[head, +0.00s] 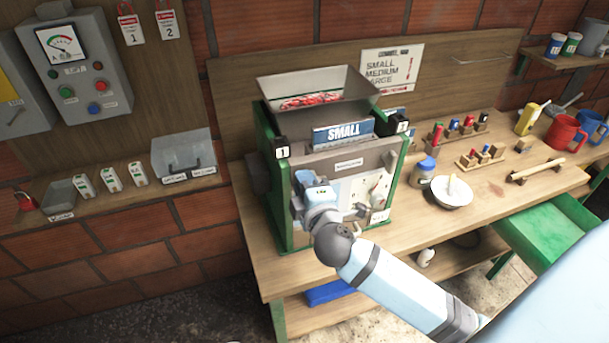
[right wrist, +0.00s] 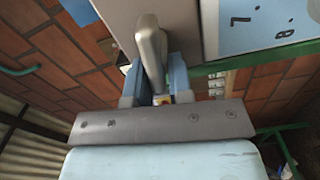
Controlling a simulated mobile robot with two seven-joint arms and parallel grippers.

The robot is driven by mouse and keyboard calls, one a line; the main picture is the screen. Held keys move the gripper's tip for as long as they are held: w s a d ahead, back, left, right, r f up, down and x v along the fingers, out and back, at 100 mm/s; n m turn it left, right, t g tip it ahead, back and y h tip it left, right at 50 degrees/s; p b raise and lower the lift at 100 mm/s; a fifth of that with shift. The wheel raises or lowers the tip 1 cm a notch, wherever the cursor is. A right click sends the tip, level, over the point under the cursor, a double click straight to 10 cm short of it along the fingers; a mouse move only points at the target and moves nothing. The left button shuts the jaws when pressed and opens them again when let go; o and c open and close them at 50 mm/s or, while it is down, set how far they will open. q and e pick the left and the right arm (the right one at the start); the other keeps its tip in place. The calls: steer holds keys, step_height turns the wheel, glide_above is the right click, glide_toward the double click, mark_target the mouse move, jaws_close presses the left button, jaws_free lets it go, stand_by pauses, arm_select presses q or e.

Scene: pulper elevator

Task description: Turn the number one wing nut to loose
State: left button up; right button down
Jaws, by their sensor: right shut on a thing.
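The pulper (head: 335,150) stands on the bench with a green frame and a grey front. A black block marked 1 (head: 282,152) is at its left front corner, and one marked 2 (head: 402,127) is at the right. My right gripper (head: 302,182) is at the left of the machine's front, below the 1 label. In the right wrist view, my right gripper (right wrist: 154,82) is shut on a rounded grey metal piece (right wrist: 149,40), which looks like the number one wing nut. In the head view my gripper hides this piece. My left gripper is not in view.
The hopper (head: 315,95) above holds red cherries, with a SMALL sign (head: 343,132) below it. A jar (head: 423,171) and a white bowl (head: 452,191) stand on the bench to the right. A green tray (head: 545,232) is at the bench's right.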

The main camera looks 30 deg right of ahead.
steer(key=shift+f+n, duration=0.15)
steer(key=shift+n, duration=0.45)
steer(key=shift+p, duration=0.35)
steer(key=c, duration=1)
jaws_free()
steer(key=shift+d, duration=0.15)
steer(key=shift+c, duration=0.2)
steer(key=shift+s+a+f, duration=0.1)
steer(key=shift+s+a, duration=0.1)
steer(key=shift+s, duration=0.1)
steer(key=b+v, duration=0.4)
steer(key=v, duration=0.9)
